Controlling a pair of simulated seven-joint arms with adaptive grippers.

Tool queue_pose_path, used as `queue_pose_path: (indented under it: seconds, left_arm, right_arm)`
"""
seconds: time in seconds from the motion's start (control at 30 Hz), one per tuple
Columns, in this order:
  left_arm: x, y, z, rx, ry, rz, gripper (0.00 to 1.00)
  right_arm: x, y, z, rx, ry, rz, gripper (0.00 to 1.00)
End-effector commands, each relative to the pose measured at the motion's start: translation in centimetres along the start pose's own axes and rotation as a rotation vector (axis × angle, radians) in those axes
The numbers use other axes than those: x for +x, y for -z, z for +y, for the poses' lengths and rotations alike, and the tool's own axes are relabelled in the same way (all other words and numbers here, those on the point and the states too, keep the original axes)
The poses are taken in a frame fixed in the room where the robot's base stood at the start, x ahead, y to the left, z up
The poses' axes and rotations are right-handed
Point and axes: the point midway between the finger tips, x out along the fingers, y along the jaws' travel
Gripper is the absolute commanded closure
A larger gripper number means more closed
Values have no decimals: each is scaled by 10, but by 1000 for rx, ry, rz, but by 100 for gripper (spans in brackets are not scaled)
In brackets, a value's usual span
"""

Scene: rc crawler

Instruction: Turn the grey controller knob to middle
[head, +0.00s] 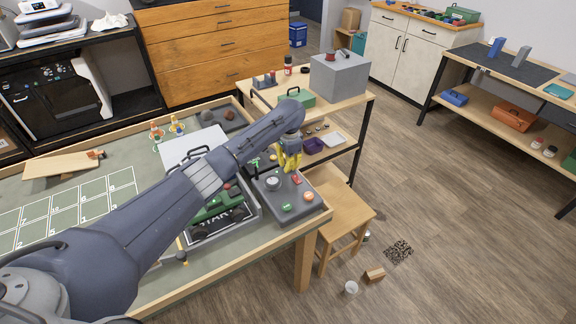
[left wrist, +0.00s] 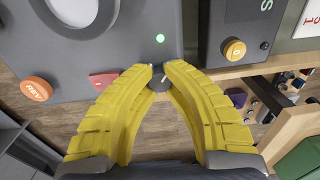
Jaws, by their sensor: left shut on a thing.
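The controller box (head: 268,209) is dark grey and stands at the table's right edge, with a round dial (head: 273,184) and coloured buttons on top. In the left wrist view its panel (left wrist: 120,58) shows a lit green light, an orange REV button (left wrist: 35,88) and a red button (left wrist: 104,80). My left gripper (head: 290,160) points down over the far end of the box. Its yellow fingertips (left wrist: 160,75) are shut around the small grey knob (left wrist: 159,84), which is mostly hidden between them. I cannot tell the knob's turn position.
A green crawler (head: 215,208) sits left of the controller on a START mat. A second dark box with a yellow button (left wrist: 235,50) is close beside the fingers in the left wrist view. A wooden stool (head: 345,212) and a shelf cart (head: 330,120) stand beyond the table's edge.

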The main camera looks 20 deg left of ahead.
Motion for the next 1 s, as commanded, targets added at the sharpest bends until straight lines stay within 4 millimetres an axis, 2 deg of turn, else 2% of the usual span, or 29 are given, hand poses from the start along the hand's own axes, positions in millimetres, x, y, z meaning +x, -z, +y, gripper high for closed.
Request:
queue_pose_path:
  seconds: [0.7, 1.0]
  left_arm:
    - [0, 0, 0, 637, -1, 27, 100]
    - [0, 0, 0, 833, 0, 36, 100]
  right_arm:
    - [0, -1, 3, -1, -3, -1, 56]
    - [0, 0, -1, 0, 1, 1, 56]
